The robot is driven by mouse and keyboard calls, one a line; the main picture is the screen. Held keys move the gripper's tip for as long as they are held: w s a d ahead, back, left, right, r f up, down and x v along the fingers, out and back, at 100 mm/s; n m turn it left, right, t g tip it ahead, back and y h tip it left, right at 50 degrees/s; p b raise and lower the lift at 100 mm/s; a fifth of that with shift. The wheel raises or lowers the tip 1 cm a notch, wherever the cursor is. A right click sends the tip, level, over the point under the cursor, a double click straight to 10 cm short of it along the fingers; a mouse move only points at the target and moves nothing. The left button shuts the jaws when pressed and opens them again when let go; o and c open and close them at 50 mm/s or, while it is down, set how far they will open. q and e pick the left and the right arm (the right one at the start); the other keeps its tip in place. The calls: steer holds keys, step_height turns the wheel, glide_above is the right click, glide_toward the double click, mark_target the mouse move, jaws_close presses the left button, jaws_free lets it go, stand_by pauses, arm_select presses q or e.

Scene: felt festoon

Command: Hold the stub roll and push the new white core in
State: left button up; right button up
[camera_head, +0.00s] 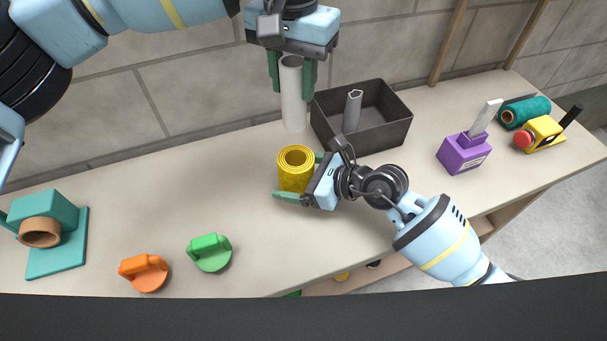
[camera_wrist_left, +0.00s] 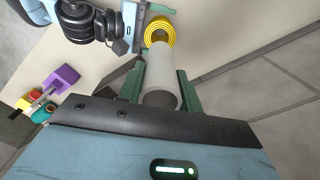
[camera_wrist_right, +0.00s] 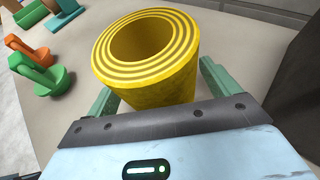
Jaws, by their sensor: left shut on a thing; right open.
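The yellow stub roll (camera_head: 295,178) stands upright on the table, its ringed top with an open hole facing up. It fills the right wrist view (camera_wrist_right: 150,60). My right gripper (camera_head: 297,178) is open around the roll, one green finger on each side, with gaps showing. The white core (camera_head: 293,100) is an upright tube held in my left gripper (camera_head: 292,72), shut on its upper part. In the left wrist view the core (camera_wrist_left: 163,75) points toward the roll (camera_wrist_left: 160,30).
A dark grey bin (camera_head: 385,135) holding a pale tube (camera_head: 352,110) stands close behind my right gripper. A purple block (camera_head: 463,153), yellow tool (camera_head: 540,133) and teal spool (camera_head: 525,112) are at right. Green (camera_head: 209,253) and orange (camera_head: 145,272) pieces and a teal stand (camera_head: 57,262) are at left.

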mark_target(294, 96)
steer(key=c, duration=1.2)
stand_by(0.5)
arm_select(q)
steer(key=shift+f, duration=1.45)
